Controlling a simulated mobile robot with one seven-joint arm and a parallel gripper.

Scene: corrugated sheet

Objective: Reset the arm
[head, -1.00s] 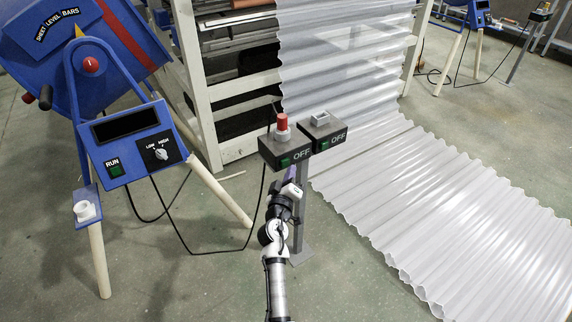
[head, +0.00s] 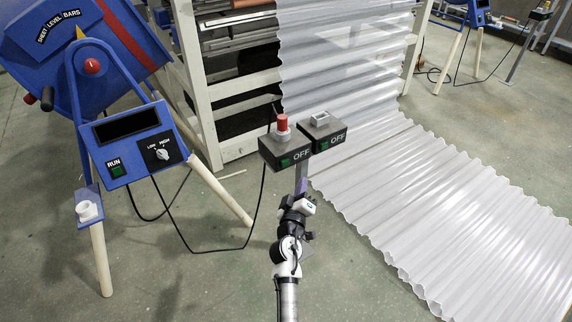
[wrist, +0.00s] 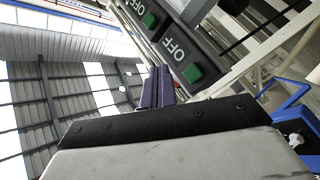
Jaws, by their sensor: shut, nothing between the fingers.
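My arm reaches up from the bottom middle of the head view. My gripper (head: 302,184) is just below two control boxes on a grey post. Its purple fingers also show in the wrist view (wrist: 157,88), side by side, shut and empty. The left control box (head: 285,150) has a red knob on top and a green button marked OFF. The right control box (head: 323,132) has a grey square fitting on top and a similar OFF button. Part of the post is hidden behind my arm.
A blue machine (head: 80,60) with a RUN panel (head: 133,143) stands at left on pale legs, with black cables on the floor. Translucent corrugated sheet (head: 440,200) hangs from a white rack (head: 240,95) and spreads right. Bare floor lies at lower left.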

